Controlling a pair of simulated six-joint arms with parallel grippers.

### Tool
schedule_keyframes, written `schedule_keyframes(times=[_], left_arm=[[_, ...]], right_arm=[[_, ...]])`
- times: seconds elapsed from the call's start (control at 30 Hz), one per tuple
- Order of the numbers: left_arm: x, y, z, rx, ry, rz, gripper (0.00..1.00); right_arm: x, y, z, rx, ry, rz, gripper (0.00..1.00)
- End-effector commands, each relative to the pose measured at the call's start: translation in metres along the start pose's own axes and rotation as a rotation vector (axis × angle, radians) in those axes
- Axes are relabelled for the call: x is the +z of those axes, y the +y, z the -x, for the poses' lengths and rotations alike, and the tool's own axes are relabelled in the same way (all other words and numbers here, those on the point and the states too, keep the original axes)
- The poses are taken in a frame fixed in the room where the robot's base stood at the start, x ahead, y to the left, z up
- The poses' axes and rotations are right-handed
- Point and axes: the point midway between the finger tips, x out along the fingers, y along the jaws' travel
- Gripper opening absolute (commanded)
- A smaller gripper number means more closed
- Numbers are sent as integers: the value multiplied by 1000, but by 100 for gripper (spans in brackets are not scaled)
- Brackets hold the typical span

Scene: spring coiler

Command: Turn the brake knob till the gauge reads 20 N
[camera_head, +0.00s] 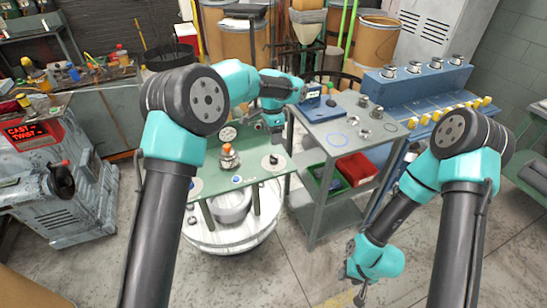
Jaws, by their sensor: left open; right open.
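My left gripper (277,134) points down over the right part of the green machine plate and is open, with nothing visible between its fingers. A round dial gauge (228,133) with a white face stands at the back of the plate; its reading is too small to tell. A metal post with an orange-red top (229,157) stands in front of the gauge. A dark knob on a pale disc (272,162) sits just below my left gripper; I cannot tell for sure that it is the brake knob. My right gripper (357,293) hangs low over the floor, open and empty.
A grey cart (342,140) stands right of the plate, with metal parts on top and red (357,169) and green bins on its shelf. A blue rack (415,88) is behind it. A grey machine (60,195) stands at left. The floor in front is clear.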

Motion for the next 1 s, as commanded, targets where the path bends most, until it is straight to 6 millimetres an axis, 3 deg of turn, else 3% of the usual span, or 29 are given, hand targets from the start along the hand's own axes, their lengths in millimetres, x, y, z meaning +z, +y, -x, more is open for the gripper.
schedule_keyframes(times=[0.5, 0.7, 1.0], left_arm=[[0, 0, -87, 2, 0, 1, 61], [0, 0, -104, 0, 1, 1, 61], [0, 0, -106, 0, 1, 1, 61]], right_arm=[[0, 0, 0, 0, 0, 0, 43], [0, 0, 0, 0, 0, 0, 43], [0, 0, 0, 0, 0, 0, 43]])
